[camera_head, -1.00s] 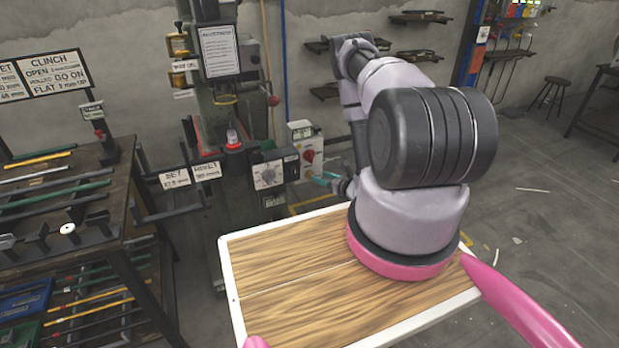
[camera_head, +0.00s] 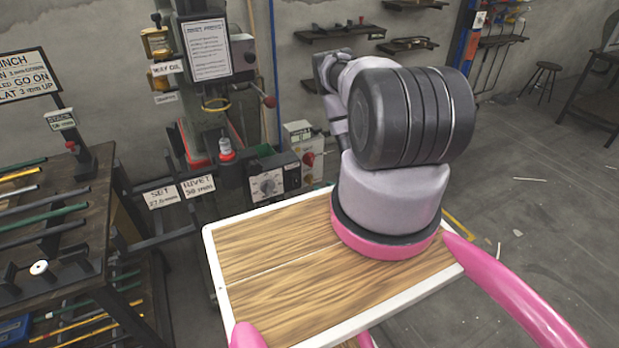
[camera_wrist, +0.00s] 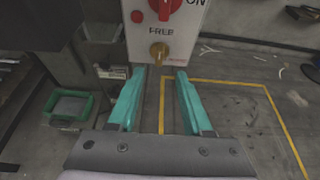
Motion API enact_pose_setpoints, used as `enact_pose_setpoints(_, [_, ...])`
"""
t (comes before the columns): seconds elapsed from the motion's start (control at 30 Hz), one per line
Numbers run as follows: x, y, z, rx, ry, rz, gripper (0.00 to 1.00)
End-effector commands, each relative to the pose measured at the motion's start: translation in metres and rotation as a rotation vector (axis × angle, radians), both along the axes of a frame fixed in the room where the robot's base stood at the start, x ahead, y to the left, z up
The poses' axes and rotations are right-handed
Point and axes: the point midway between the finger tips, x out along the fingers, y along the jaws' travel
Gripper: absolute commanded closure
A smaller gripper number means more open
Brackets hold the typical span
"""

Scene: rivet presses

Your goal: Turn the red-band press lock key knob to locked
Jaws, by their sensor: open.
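A brass key knob (camera_wrist: 159,54) sits low on a white switch box (camera_wrist: 186,40) in the wrist view. It stands just below a label that seems to read FREE, and its grip looks roughly upright. My gripper (camera_wrist: 161,76) has two teal fingers, open and empty, just below and in front of the knob, with no contact visible. In the head view the white box (camera_head: 298,131) is on the right of the press (camera_head: 205,105); the brass knob cannot be made out there, and my arm hides most of my gripper.
A red rotary switch (camera_wrist: 164,6) sits above the knob. A grey dial box (camera_head: 268,183) stands left of the white box. A rack of bars (camera_head: 62,220) is at the left. A green bin (camera_wrist: 72,105) lies below. Marked floor on the right is open.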

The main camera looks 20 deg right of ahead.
Motion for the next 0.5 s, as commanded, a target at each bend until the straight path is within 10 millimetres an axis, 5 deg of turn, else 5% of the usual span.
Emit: enact_pose_setpoints(0.5, [0.081, 0.003, -0.033, -0.002, -0.002, 0.002, 0.5])
